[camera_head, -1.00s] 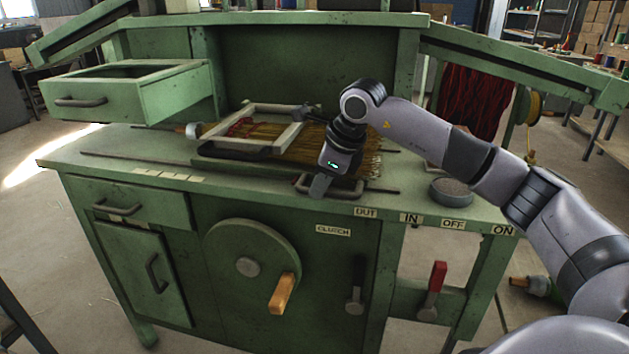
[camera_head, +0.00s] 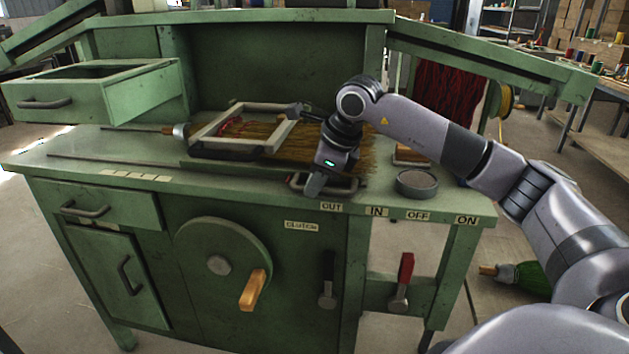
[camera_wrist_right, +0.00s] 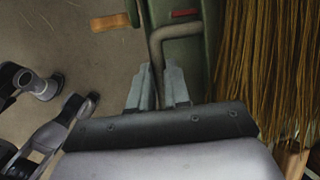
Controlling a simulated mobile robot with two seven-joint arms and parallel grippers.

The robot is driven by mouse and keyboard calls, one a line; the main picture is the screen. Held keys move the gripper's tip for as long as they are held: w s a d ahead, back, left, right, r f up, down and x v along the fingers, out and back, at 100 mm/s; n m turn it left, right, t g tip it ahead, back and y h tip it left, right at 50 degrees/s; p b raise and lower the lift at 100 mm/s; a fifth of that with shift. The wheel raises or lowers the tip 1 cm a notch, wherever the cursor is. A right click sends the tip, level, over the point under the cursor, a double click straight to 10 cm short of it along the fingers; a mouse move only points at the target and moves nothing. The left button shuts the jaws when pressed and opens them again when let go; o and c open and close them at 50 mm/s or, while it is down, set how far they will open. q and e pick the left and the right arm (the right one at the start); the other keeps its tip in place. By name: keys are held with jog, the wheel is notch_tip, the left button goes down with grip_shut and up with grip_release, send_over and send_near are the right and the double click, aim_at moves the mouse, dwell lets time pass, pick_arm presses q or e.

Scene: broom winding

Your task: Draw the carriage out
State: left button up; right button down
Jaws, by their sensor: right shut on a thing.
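The carriage is a low slide on the green bench top, with a pale clamp frame (camera_head: 204,146) and a straw broom (camera_head: 345,160) lying flat on it. The broom's silver collar (camera_head: 181,131) points left and its bristles point right. The carriage's grey bar handle (camera_head: 345,187) is at the front right of the slide; it also shows in the right wrist view (camera_wrist_right: 157,45). My right gripper (camera_head: 314,188) is shut on this handle. In the right wrist view its fingers (camera_wrist_right: 158,88) close around the bar, with bristles alongside. My left gripper is out of view.
A round grey tin (camera_head: 416,183) stands on the bench right of the handle, near a small brush-like block (camera_head: 411,155). An open drawer (camera_head: 95,92) juts out at upper left. A hand wheel (camera_head: 222,262) and red lever (camera_head: 402,282) are on the front.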

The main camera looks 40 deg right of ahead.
jog(key=c, duration=1.1)
grip_release()
jog(key=shift+s+d, duration=0.15)
jog(key=shift+d, duration=0.05)
jog(key=v, duration=0.7)
